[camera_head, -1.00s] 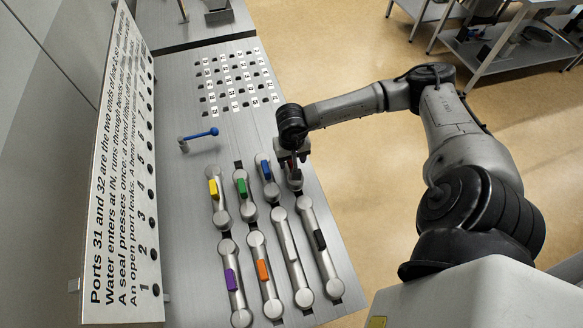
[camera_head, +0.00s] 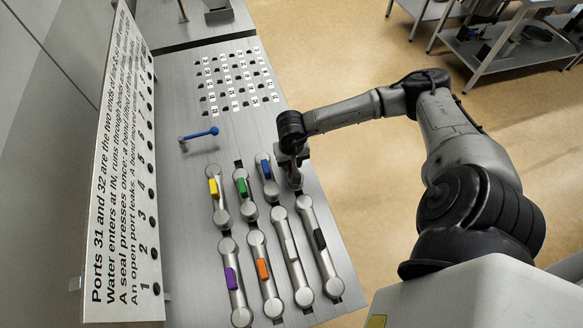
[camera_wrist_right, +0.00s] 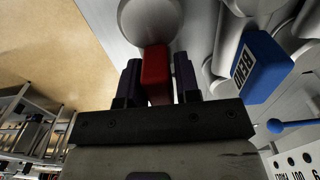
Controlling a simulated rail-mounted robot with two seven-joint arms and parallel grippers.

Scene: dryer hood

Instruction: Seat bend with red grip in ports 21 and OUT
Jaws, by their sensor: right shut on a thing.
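My right gripper (camera_head: 291,156) is at the right end of the upper row of bends, over the bend with the red grip. In the right wrist view the red grip (camera_wrist_right: 156,75) sits between the two dark fingers, and my right gripper (camera_wrist_right: 157,80) is shut on it. Part of that bend (camera_wrist_right: 148,20) shows as a pale rounded end beyond the grip. The port field (camera_head: 238,82), with labelled dark holes, lies at the far end of the bench. The labels are too small to read for 21 or OUT. My left gripper is not in view.
Bends with yellow (camera_head: 213,187), green (camera_head: 241,186) and blue (camera_head: 266,169) grips lie left of the red one. More bends (camera_head: 262,270) lie nearer. A blue-handled lever (camera_head: 200,135) stands between bends and ports. A sign board (camera_head: 122,180) borders the left.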

